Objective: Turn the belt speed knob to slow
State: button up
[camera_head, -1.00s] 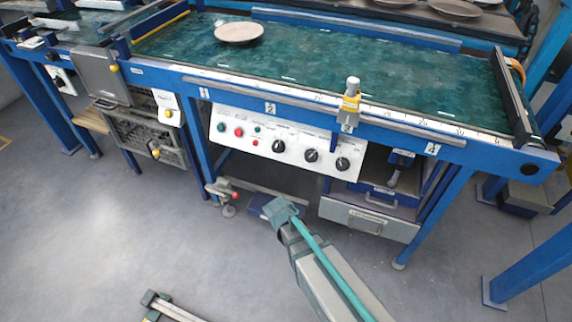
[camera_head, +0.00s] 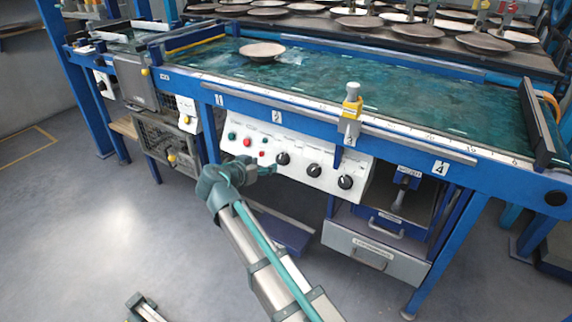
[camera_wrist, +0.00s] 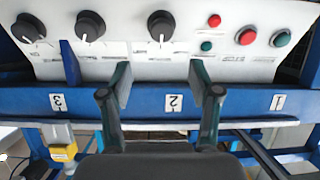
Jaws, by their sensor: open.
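A white control panel (camera_head: 325,172) hangs under the belt's front edge. It carries three black knobs: left (camera_head: 282,158), middle (camera_head: 314,170) and right (camera_head: 346,182). Their labels are too small to read, so I cannot tell which sets belt speed. My gripper (camera_head: 268,169) is at the panel, just below the left knob. In the wrist view, which is upside down, my gripper (camera_wrist: 160,75) is open and empty. The knob nearest the buttons (camera_wrist: 160,25) lies between the finger lines, beyond the tips. The other knobs (camera_wrist: 90,25) (camera_wrist: 28,28) sit further left there.
Red and green buttons (camera_head: 247,143) sit beside the knobs. A blue rail (camera_wrist: 160,102) runs across the wrist view beside the fingers. A plate (camera_head: 262,50) lies on the green belt (camera_head: 420,105). A grey drawer (camera_head: 375,250) is below right.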

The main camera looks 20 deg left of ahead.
aim_at(280, 159)
jog(key=shift+m, duration=0.4)
jog(key=b+x, duration=0.3)
jog(key=x, duration=0.8)
jog(key=shift+a+f, duration=0.15)
jog(key=c, duration=1.1)
jog(key=shift+s, duration=0.1)
